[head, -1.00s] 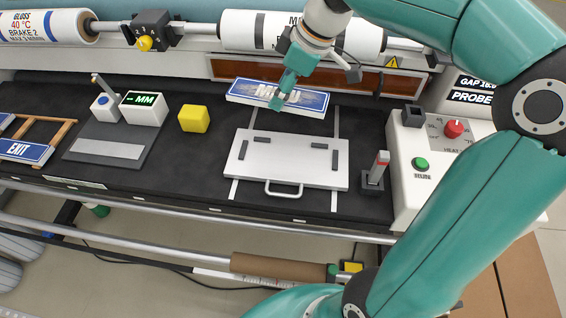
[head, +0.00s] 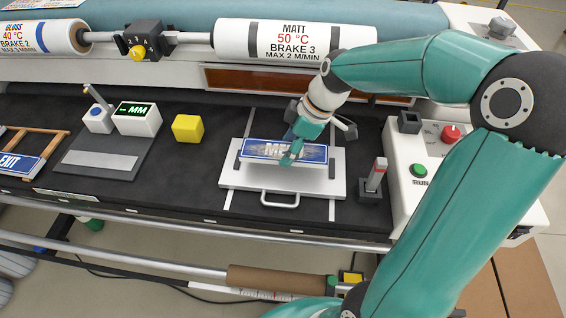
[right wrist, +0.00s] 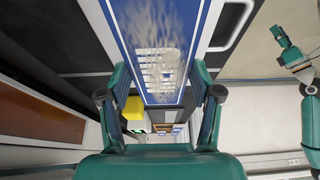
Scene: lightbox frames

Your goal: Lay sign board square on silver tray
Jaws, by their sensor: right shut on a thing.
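The sign board (head: 262,150), blue with a white border and a smeared pale middle, is over the silver tray (head: 240,182). It lies roughly parallel to the tray's long edges, between the dark corner stops. A shadow shows under its front edge; I cannot tell whether it touches the tray. My right gripper (head: 291,154) is shut on the board, right of its middle. In the right wrist view the board (right wrist: 160,95) runs between the fingers, with the tray (right wrist: 232,22) beside it. A teal arm end, apparently my left gripper (right wrist: 283,38), shows at right there, too small to read.
A yellow cube (head: 187,128) and a gauge with a green display (head: 137,118) stand left of the tray. The heater control box (head: 425,165) is further right. A printed roller (head: 290,38) crosses behind.

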